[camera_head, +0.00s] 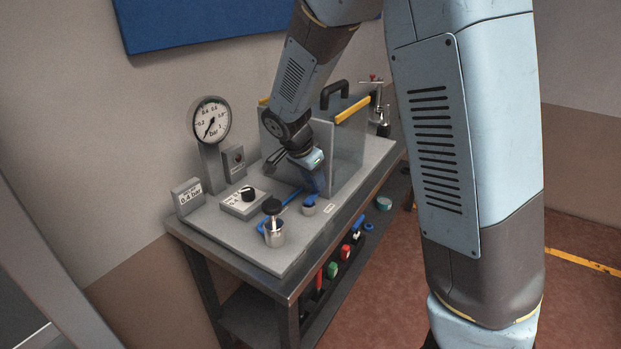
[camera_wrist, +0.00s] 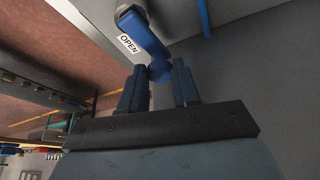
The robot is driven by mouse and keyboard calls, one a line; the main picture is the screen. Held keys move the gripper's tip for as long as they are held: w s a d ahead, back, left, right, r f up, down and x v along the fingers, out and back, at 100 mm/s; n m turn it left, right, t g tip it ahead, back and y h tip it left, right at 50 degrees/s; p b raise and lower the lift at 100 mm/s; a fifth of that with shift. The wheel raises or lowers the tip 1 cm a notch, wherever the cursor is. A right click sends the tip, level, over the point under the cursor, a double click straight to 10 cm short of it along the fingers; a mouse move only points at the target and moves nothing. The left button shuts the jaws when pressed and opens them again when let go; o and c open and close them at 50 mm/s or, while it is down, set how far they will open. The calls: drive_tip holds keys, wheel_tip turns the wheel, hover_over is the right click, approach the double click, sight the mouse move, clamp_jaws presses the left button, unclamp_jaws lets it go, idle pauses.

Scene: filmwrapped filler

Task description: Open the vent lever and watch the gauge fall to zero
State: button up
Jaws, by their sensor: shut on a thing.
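The vent lever (camera_wrist: 145,35) is a blue bar beside a white OPEN label (camera_wrist: 129,44) in the wrist view. My gripper (camera_wrist: 158,72) has its dark fingers on either side of the lever's end and is shut on it. In the head view my gripper (camera_head: 314,186) reaches down to the bench top, and my arm hides part of the lever there. The gauge (camera_head: 210,120) is a round white dial in bar on a grey post. Its needle points down and left, near the low end of the scale; the exact reading is too small to tell.
Clear panels (camera_head: 348,158) with a yellow-edged top stand behind my gripper. A blue hose runs near the cup.

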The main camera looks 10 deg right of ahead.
drive_tip(key=shift+s+d+m+g, duration=0.2)
drive_tip(key=shift+m+g, duration=0.1)
drive_tip(key=shift+m, duration=0.5)
drive_tip(key=o, duration=1.1)
drive_tip(key=shift+c, duration=0.2)
drive_tip(key=v, duration=1.3)
drive_tip(key=shift+a+r, duration=0.3)
